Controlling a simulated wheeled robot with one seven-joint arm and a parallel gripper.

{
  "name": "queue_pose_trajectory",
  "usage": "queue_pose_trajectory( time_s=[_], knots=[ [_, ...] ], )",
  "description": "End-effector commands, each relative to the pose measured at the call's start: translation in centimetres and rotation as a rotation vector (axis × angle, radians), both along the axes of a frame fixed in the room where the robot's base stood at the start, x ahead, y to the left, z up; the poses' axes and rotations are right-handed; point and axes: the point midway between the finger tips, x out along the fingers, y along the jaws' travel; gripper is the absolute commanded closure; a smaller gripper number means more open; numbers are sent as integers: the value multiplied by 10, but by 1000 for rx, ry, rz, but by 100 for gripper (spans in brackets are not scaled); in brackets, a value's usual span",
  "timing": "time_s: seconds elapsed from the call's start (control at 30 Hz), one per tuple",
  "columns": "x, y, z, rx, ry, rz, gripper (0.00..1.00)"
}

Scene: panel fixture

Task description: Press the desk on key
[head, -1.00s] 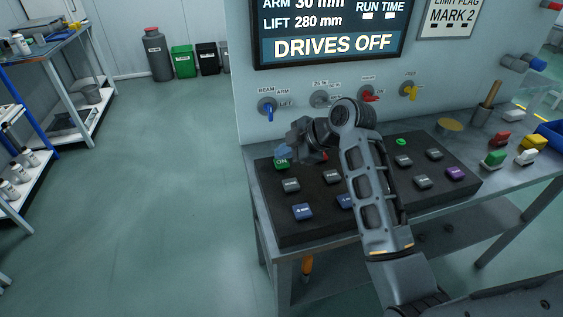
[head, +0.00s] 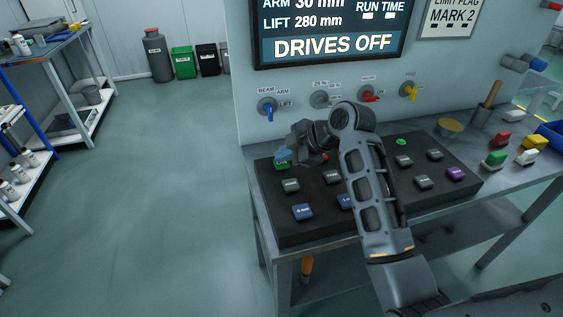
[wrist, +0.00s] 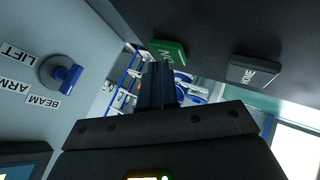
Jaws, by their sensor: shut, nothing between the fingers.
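The green ON key (head: 282,166) sits at the far left corner of the black key desk (head: 290,232). It also shows in the wrist view (wrist: 172,47), upside down and just past my fingertips. My gripper (head: 283,155) is shut and empty, its tips over the ON key and covering part of its label. In the wrist view the closed fingers (wrist: 160,66) overlap the key's near edge; I cannot tell whether they touch it. The screen above (head: 333,44) reads DRIVES OFF.
A grey HOME key (wrist: 254,72) lies beside the ON key in the wrist view. A blue BEAM ARM/LIFT selector (head: 268,108) is on the wall panel behind. More grey, blue and purple keys fill the desk. My forearm hides some of the middle keys.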

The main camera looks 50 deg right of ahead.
Motion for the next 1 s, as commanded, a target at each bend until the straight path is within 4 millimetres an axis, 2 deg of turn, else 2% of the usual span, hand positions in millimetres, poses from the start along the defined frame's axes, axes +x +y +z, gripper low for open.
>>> queue_pose_trajectory(
  time_s=[0.57,1.0],
  knots=[
    [0,0,-3,0,1,0,100],
    [0,0,15,0,1,1,100]
  ],
)
